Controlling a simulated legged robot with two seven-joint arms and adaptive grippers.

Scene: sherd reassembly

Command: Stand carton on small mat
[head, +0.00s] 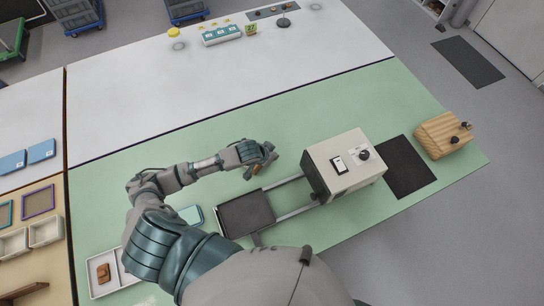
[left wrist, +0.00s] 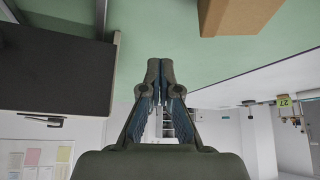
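A small brown carton (head: 257,169) is on the green table, partly hidden by my left gripper (head: 264,160). A brown box face (left wrist: 240,14), seemingly the same carton, shows at the top of the left wrist view. In that view my left gripper (left wrist: 160,66) has its fingertips together with nothing visible between them, apart from the box. A black mat (head: 405,166) lies flat on the table to the right of the cream machine, with nothing on it. I cannot tell for sure that it is the small mat. My right gripper is not in view.
The cream machine (head: 341,165) stands right of my left gripper, with rails and a dark tray (head: 246,213) extending left. A wooden block (head: 443,135) stands beyond the mat. A white tray (head: 97,291) holds a brown piece. The green table behind the machine is clear.

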